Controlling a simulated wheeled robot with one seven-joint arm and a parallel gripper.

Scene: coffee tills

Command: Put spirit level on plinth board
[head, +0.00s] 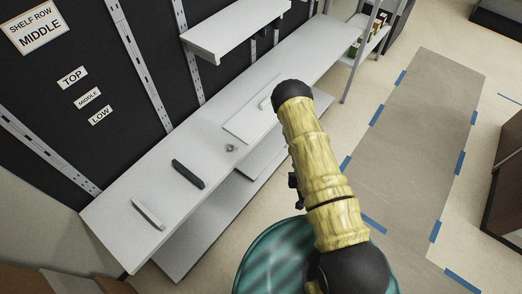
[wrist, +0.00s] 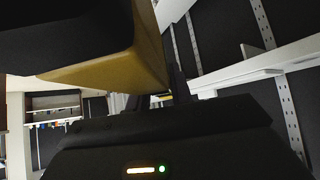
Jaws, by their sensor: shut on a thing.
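A yellow bar with a black end, which looks like the spirit level (wrist: 105,72), fills the upper left of the wrist view, very close to the camera. My gripper (wrist: 172,88) is shut on it; only a dark finger shows beside its far end. In the head view my arm hides the gripper and the level. A flat white board, which looks like the plinth board (head: 247,123), lies on the long grey shelf, partly behind my arm. A small pale piece (head: 265,103) shows at its far end; I cannot tell what it is.
On the long shelf (head: 118,240) lie a black bar (head: 188,174), a pale bar (head: 148,213) and a small round grey thing (head: 231,148). A shorter shelf (head: 235,33) juts out above its far part. Bare shelf lies between the things.

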